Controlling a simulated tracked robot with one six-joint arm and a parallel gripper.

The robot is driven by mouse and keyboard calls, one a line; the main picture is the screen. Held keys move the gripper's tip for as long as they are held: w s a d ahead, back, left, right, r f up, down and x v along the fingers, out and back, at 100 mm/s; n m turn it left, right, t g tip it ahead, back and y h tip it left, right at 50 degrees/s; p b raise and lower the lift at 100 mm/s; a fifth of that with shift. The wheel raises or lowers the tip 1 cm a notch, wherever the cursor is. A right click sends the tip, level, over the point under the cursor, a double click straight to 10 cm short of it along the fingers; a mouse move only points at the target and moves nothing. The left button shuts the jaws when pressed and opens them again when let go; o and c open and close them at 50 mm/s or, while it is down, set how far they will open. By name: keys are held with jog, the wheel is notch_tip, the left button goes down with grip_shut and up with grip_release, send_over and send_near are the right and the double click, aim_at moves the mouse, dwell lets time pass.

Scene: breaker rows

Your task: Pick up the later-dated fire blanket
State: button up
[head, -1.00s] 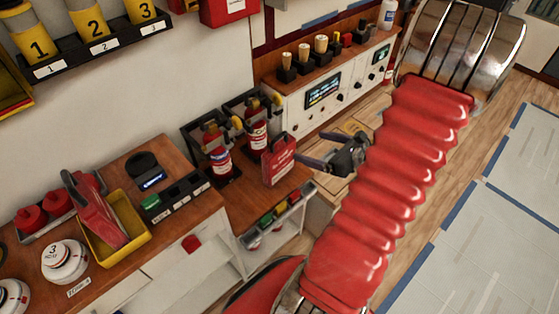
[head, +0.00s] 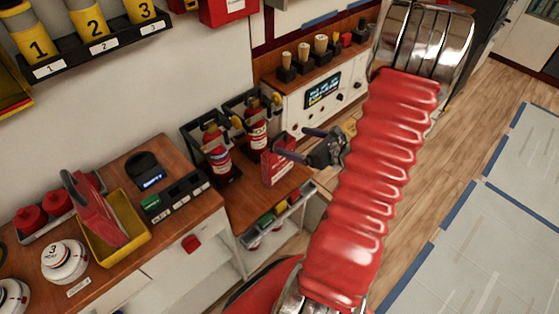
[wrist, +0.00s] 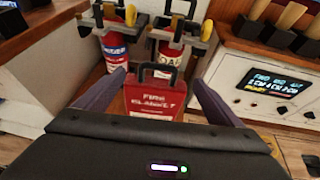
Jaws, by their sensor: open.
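A red fire blanket case (head: 277,163) with a dark handle stands upright on the wooden counter, in front of the fire extinguishers. In the wrist view its front (wrist: 155,103) reads "FIRE BLANKET"; no date is legible. A second red case (head: 92,208), which looks like another fire blanket, leans in a yellow bin at the left; its label cannot be read. My gripper (head: 298,143) is open and empty, close to the right side of the standing case. In the wrist view my gripper's fingers (wrist: 157,79) lie on either side of the case; contact cannot be told.
Two fire extinguishers (head: 216,150) (head: 256,128) stand in racks behind the case. A white panel with a display (head: 322,92) and knobs is behind my gripper. The yellow bin (head: 128,243) sits on the left counter. Open floor lies at the right.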

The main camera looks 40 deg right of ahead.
aim_at(283, 139)
jog(key=shift+w+f, duration=0.3)
jog(key=shift+w, duration=0.35)
jog(key=shift+a, duration=0.1)
jog(key=shift+x, duration=2.6)
jog(key=shift+c, duration=0.6)
jog(key=c, duration=2)
